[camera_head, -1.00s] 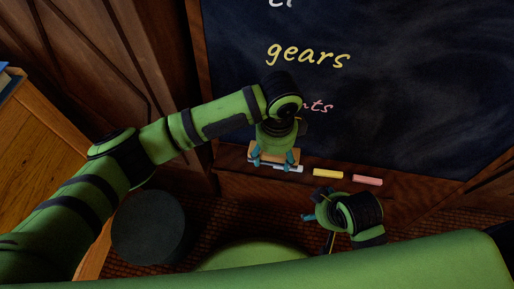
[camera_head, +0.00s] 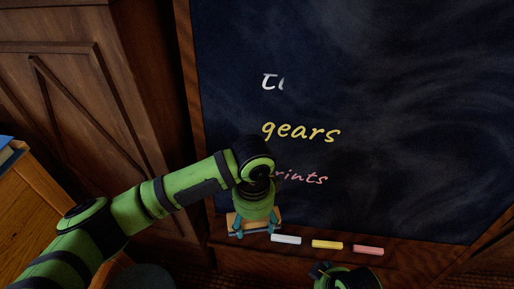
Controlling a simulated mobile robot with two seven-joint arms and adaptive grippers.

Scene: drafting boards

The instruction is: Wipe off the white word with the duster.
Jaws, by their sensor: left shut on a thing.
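The white word (camera_head: 272,82) is on the dark chalkboard (camera_head: 400,120), above the yellow and pink words. My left gripper (camera_head: 254,226) is low at the board's left, just above the chalk ledge, shut on the duster (camera_head: 236,221). The duster has a light wooden-coloured part; the gripper covers much of it. My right gripper (camera_head: 321,269) is at the bottom edge, partly cut off, below the ledge; its fingers are too unclear to read.
The yellow word "gears" (camera_head: 300,131) and a pink word (camera_head: 303,177), partly hidden by my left arm, are below the white word. White (camera_head: 286,239), yellow (camera_head: 327,244) and pink (camera_head: 368,250) chalks lie on the ledge. A wooden cabinet (camera_head: 80,90) stands left.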

